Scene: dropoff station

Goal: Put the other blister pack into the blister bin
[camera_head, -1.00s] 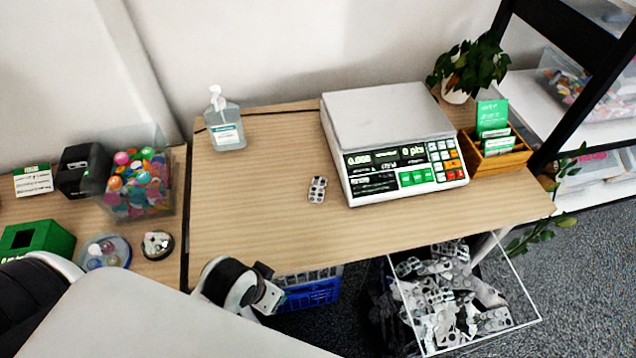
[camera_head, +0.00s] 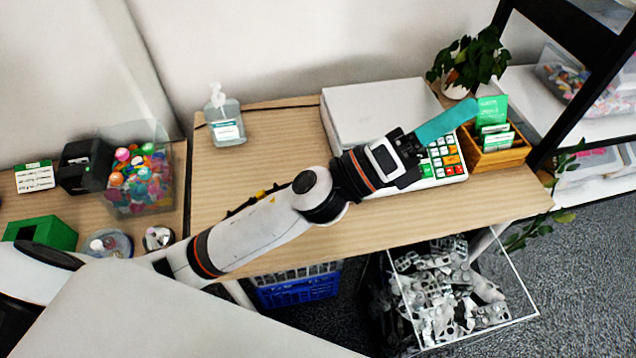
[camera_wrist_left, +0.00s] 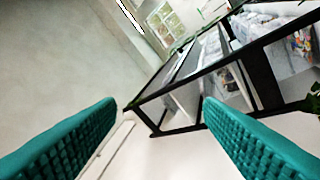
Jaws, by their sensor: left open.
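My left gripper (camera_head: 462,112) is raised over the counting scale (camera_head: 365,108), its teal fingers in front of the scale's right end. The left wrist view shows the two ridged fingers (camera_wrist_left: 158,106) apart with nothing between them. The single blister pack that lay on the table left of the scale is now hidden behind my left arm. A clear bin (camera_head: 518,278) full of silvery blister packs (camera_head: 445,285) stands low beyond the table's front edge. My right gripper is not in view.
A wooden card box (camera_head: 500,155) and a potted plant (camera_head: 468,62) stand right of the scale, near a black-framed shelf (camera_head: 575,110). A sanitizer bottle (camera_head: 224,118) stands at the table's back left. A blue crate (camera_head: 298,288) is below the table.

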